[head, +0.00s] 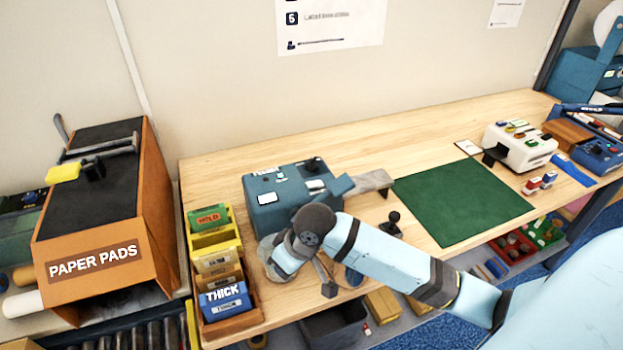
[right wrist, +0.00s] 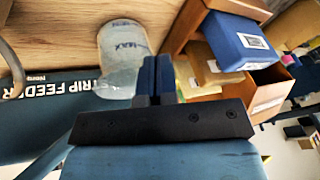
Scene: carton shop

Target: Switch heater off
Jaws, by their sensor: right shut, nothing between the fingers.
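No part is clearly marked as the heater or its switch, so I cannot tell which they are. A teal machine (head: 285,207) with small controls on top stands at the left of the bench. A teal body lettered "STRIP FEEDER" (right wrist: 60,95) shows in the right wrist view. My right gripper (right wrist: 155,78) is shut and empty, its fingers beside a translucent cup (right wrist: 122,45) marked "MAX"; whether they touch it is unclear. In the head view my right arm hides the front of the teal machine and the fingers. My left gripper is not in view.
A rack of yellow and blue boxes (head: 222,300) stands left of my right wrist. A green mat (head: 462,200) lies mid-bench, with a black-knobbed handle (head: 391,222) beside it. A white machine (head: 520,148) stands farther right.

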